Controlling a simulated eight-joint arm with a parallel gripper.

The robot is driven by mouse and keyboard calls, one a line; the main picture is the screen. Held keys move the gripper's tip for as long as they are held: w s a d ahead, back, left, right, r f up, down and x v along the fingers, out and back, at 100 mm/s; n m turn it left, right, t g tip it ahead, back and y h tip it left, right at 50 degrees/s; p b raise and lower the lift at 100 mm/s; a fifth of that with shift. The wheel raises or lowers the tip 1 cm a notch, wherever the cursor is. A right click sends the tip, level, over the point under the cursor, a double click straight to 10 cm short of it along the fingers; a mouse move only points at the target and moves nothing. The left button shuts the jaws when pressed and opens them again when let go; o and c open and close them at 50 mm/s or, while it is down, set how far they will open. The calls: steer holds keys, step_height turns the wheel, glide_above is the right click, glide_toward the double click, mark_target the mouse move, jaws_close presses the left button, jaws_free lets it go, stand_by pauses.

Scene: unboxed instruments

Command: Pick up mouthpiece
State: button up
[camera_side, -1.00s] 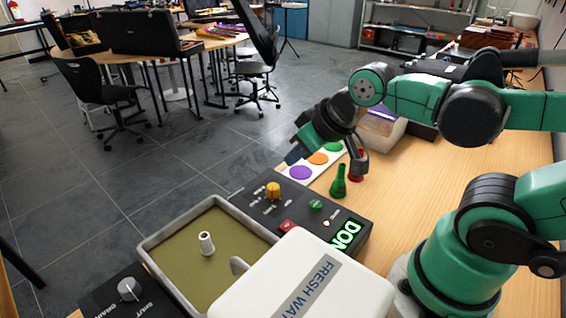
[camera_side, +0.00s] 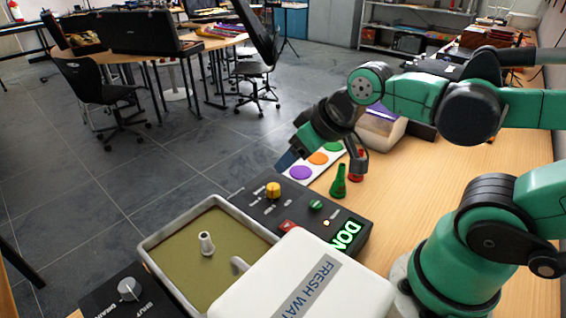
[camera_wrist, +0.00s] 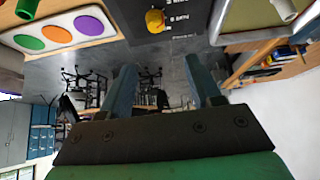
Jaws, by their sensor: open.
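A small pale cylindrical piece (camera_side: 206,243), which looks like the mouthpiece, stands upright in the olive-floored tray (camera_side: 160,238) in the side view. A green flared piece (camera_side: 339,181) and a red one (camera_side: 357,166) stand on the wooden table beyond the control box, beside the colour card. My gripper (camera_side: 287,160) is above the far end of the control box, well away from the tray and higher than it. In the wrist view my gripper's two fingers (camera_wrist: 158,85) are spread with nothing between them.
The black control box (camera_side: 255,205) has a yellow knob (camera_side: 273,190) and a lit green display. A white "FRESH WATER" tank (camera_side: 345,285) with a spout borders the tray. A card with coloured circles (camera_side: 318,158) lies near my gripper.

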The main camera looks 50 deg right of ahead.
mark_target(206, 233)
steer(key=w+a+f+n+g+y, duration=0.1)
steer(key=a+n+g+y, duration=0.2)
steer(key=n, duration=0.3)
steer(key=w+a+f+n+g+y, duration=0.2)
steer(key=a+n+g+y, duration=0.1)
steer(key=n, duration=0.4)
steer(key=w+a+f+n+g+y, duration=0.2)
steer(key=a+n+g+y, duration=0.2)
steer(key=a+n+y, duration=0.1)
steer(key=shift+w+n+y, duration=0.1)
steer(key=shift+n+y, duration=0.7)
steer(key=shift+n, duration=0.4)
steer(key=shift+s+a+f+g, duration=0.2)
steer(key=shift+a+f+g, duration=0.1)
steer(key=shift+a, duration=0.2)
steer(key=shift+x, duration=2.35)
steer(key=shift+r, duration=0.1)
jaws_close()
